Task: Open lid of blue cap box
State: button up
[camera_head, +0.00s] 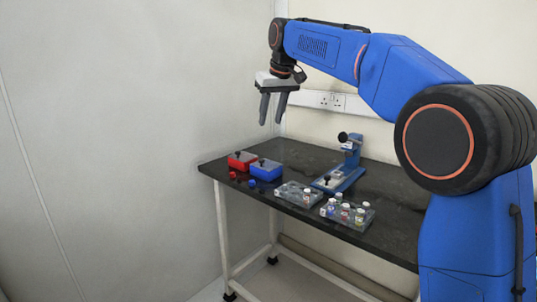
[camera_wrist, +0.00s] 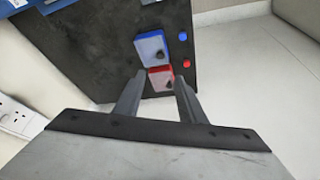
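The blue cap box (camera_head: 265,169) sits on the black table, right of the red box (camera_head: 241,160). Its lid looks shut, with a small dark knob on top. In the wrist view the blue cap box (camera_wrist: 151,48) lies beyond the red box (camera_wrist: 160,78), with its pale top and dark knob showing. My gripper (camera_head: 270,122) hangs in the air above the table's back left, well clear of both boxes. In the wrist view its fingers (camera_wrist: 157,88) are spread apart with nothing between them.
Two clear racks with vials (camera_head: 298,194) (camera_head: 347,214) stand at the front right. A blue device (camera_head: 340,176) stands behind them. A wall socket (camera_head: 337,101) is behind the table.

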aim_at(262, 160)
jog(key=x, duration=1.7)
jog(key=shift+f, duration=0.15)
jog(key=shift+c, duration=0.6)
grip_shut()
